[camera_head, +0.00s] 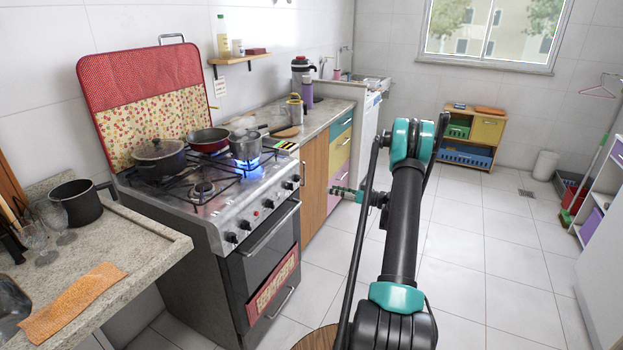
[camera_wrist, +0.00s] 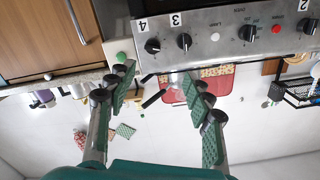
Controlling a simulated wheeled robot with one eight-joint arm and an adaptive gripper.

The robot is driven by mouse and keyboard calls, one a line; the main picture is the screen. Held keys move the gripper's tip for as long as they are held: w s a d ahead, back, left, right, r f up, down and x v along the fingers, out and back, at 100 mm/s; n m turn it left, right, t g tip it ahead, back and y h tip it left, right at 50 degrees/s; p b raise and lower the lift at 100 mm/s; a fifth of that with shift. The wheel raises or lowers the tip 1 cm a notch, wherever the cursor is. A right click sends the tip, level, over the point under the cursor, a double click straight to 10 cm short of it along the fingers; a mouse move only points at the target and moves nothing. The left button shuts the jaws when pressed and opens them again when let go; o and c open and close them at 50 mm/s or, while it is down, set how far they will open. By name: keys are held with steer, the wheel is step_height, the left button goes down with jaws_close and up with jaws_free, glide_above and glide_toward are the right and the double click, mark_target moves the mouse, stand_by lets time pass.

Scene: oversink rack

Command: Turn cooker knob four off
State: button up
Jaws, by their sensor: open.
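Knob four (camera_wrist: 152,46) is a small black knob below its white "4" label, at the left end of the cooker's steel panel in the wrist view. In the head view it is the far right knob (camera_head: 296,178) on the cooker front. Its exact turn angle is too small to tell.
Knob three (camera_wrist: 184,41) is close beside knob four. Further knobs and a red button (camera_wrist: 304,4) line the panel. A dark pot (camera_head: 159,160), a red pan (camera_head: 208,139) and the metal pot (camera_head: 246,146) stand on the cooker.

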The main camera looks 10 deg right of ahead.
mark_target(298, 179)
steer(key=w+d+x, duration=0.1)
steer(key=x, duration=1.5)
steer(key=shift+w+a, duration=0.25)
steer(key=shift+w, duration=0.05)
steer(key=c, duration=1.2)
